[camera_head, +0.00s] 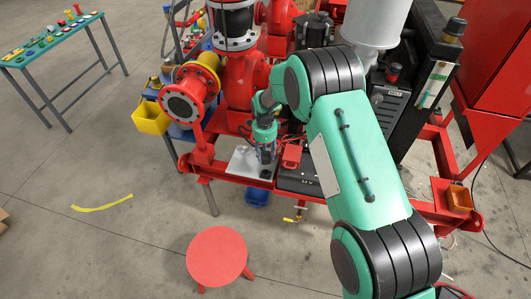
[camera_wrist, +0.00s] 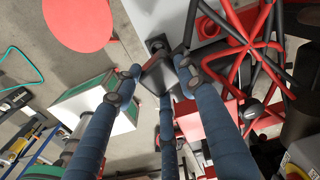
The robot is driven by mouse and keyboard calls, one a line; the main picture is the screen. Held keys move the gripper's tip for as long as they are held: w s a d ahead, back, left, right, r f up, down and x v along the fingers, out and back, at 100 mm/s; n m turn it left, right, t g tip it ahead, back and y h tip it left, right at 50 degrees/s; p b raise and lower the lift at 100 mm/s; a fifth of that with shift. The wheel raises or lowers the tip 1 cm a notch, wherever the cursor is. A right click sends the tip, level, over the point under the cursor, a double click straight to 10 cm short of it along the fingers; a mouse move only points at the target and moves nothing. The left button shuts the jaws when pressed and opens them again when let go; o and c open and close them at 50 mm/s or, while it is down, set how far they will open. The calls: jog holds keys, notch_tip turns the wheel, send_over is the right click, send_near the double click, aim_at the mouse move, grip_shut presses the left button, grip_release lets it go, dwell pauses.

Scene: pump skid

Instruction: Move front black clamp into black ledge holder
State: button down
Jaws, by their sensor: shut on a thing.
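My gripper (camera_head: 265,155) hangs low over the pale metal ledge plate (camera_head: 240,162) on the red skid. In the wrist view its blue fingers (camera_wrist: 155,72) are closed in around a dark clamp (camera_wrist: 157,80), which is partly hidden by the fingertips. A small black holder (camera_wrist: 157,45) sits on the light plate just beyond the fingertips. In the head view a dark fitting (camera_head: 265,174) shows on the plate below my gripper. I cannot tell whether the clamp touches the holder.
The black battery (camera_head: 298,183) with a red block (camera_head: 291,156) is right of my gripper. Red and black cables (camera_wrist: 265,40) cross close by in the wrist view. A red stool (camera_head: 216,254) stands in front, and a blue bin (camera_head: 257,197) hangs below the ledge.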

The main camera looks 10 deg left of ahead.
aim_at(266, 155)
jog(key=shift+f, duration=0.15)
jog(key=shift+f+b, duration=1)
jog(key=shift+f, duration=1.55)
jog(key=shift+f+b, duration=0.85)
jog(key=shift+f, duration=0.85)
dwell(0.8)
jog(key=c, duration=1)
grip_release()
jog(key=shift+r, duration=0.1)
notch_tip(266, 155, up, 12)
jog(key=shift+f, duration=0.1)
dwell(0.3)
